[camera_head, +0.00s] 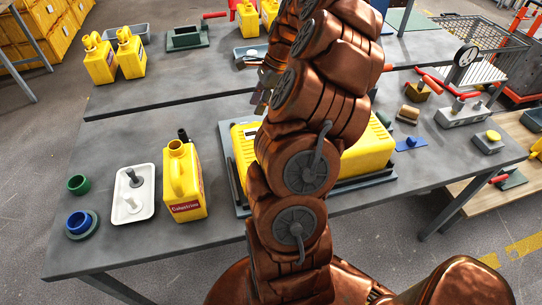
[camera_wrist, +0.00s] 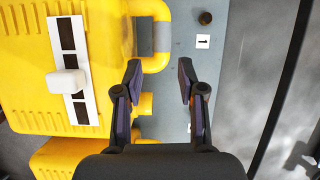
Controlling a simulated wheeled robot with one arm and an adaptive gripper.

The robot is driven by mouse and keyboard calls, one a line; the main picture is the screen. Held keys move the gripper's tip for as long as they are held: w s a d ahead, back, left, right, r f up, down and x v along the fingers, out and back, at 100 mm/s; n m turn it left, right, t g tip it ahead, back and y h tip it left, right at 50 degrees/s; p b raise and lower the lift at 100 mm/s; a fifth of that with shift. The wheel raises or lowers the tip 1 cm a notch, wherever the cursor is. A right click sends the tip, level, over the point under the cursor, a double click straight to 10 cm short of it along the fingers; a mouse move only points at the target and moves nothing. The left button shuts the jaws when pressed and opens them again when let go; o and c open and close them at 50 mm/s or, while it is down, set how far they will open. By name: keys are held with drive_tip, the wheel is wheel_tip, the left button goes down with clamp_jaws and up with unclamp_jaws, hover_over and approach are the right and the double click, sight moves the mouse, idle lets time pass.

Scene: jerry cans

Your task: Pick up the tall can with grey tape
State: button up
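Two yellow cans, the left one (camera_head: 100,62) and the right one (camera_head: 131,56), stand upright at the left of the back table in the head view. Two more, a left one (camera_head: 247,20) and a right one (camera_head: 270,14), are partly visible at the top. A yellow can with a red label (camera_head: 185,183) stands on the front table. I cannot make out grey tape on any of them. In the wrist view my gripper (camera_wrist: 158,82) is open and empty, beside a large yellow body (camera_wrist: 28,60) with a black-and-white strip and a looped yellow tube (camera_wrist: 158,50).
A large yellow case (camera_head: 368,154) lies on a dark tray, partly behind my arm. A white tray (camera_head: 146,208), a green cup (camera_head: 78,184) and a blue cup (camera_head: 79,222) are at the front left. Clamps and a wire basket (camera_head: 492,45) crowd the right.

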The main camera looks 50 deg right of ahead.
drive_tip(key=shift+s+d+f+m, duration=0.15)
drive_tip(key=shift+d+f+m, duration=0.15)
drive_tip(key=shift+d, duration=0.15)
drive_tip(key=shift+f, duration=0.15)
drive_tip(key=shift+p+x, duration=1.55)
drive_tip(key=shift+x, duration=1.6)
drive_tip(key=shift+a+f, duration=0.3)
drive_tip(key=shift+f, duration=0.15)
clamp_jaws()
